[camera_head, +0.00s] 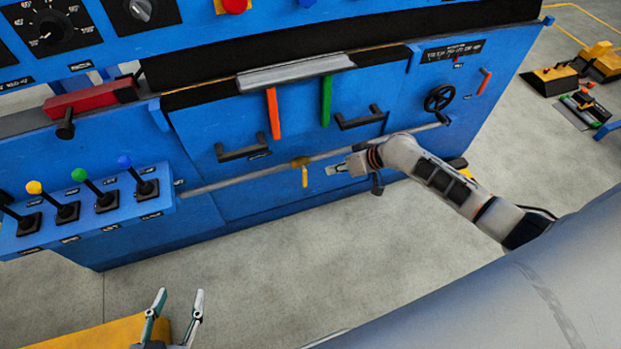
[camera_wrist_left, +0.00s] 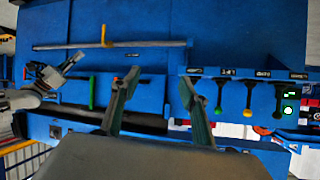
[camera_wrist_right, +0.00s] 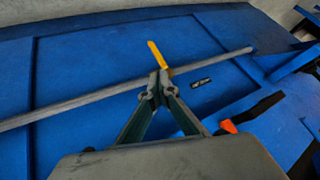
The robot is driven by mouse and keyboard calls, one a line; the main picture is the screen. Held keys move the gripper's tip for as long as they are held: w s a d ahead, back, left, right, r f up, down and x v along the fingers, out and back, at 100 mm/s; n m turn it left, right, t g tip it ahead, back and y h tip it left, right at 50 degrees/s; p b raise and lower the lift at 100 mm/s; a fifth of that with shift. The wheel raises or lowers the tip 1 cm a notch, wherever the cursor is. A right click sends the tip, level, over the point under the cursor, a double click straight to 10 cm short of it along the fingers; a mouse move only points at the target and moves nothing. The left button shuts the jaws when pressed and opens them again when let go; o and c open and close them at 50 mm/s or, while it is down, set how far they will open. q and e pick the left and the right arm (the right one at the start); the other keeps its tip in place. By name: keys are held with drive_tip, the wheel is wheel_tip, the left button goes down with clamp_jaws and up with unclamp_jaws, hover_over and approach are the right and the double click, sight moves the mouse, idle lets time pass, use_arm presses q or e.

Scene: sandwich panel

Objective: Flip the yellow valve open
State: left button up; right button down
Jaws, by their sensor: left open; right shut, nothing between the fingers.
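The yellow valve (camera_head: 304,172) sits on a grey pipe (camera_head: 238,174) along the front of the blue panel. Its handle hangs down from the pipe, across it. My right gripper (camera_head: 330,170) is shut and empty, just right of the handle in the head view. In the right wrist view the handle (camera_wrist_right: 157,54) shows just beyond the closed fingertips (camera_wrist_right: 158,86), which hide part of the valve's base; I cannot tell whether they touch. The valve also shows in the left wrist view (camera_wrist_left: 104,36). My left gripper (camera_head: 178,300) is open and empty, low and away from the panel.
Levers with coloured knobs (camera_head: 80,175) stand on a ledge at the left. Black handles (camera_head: 243,152), orange and green bars (camera_head: 326,102) and a black handwheel (camera_head: 438,97) sit above the pipe. The floor (camera_head: 270,260) before the panel is clear.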

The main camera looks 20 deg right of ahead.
sight(304, 177)
use_arm(q)
drive_tip(key=shift+g, duration=0.5)
drive_tip(key=f+b, duration=0.1)
drive_tip(key=s+f+b, duration=0.1)
drive_tip(key=f, duration=0.1)
drive_tip(key=s+f+b, duration=0.1)
drive_tip(key=f+b, duration=0.1)
drive_tip(key=shift+d, duration=0.4)
use_arm(e)
drive_tip(key=w+d+f+m+g, duration=0.1)
drive_tip(key=w+d+f, duration=0.2)
drive_tip(key=d+f, duration=0.2)
drive_tip(key=shift+w+d+f+g, duration=0.2)
drive_tip(key=shift+d+g, duration=0.05)
drive_tip(key=shift+g, duration=0.05)
use_arm(q)
drive_tip(key=shift+w+d+r+n+t+h+b, duration=0.25)
drive_tip(key=shift+d+r+n+b, duration=0.15)
drive_tip(key=shift+d+b, duration=0.55)
drive_tip(key=shift+w+d+r+n+t+h+b, duration=0.15)
drive_tip(key=shift+w+d+r+n+h+b, duration=0.3)
drive_tip(key=shift+b, duration=0.65)
use_arm(e)
drive_tip(key=w+a+f, duration=0.4)
drive_tip(key=a+f, duration=0.4)
drive_tip(key=shift+a, duration=0.3)
use_arm(q)
drive_tip(key=shift+s+d, duration=0.15)
drive_tip(key=shift+s, duration=0.1)
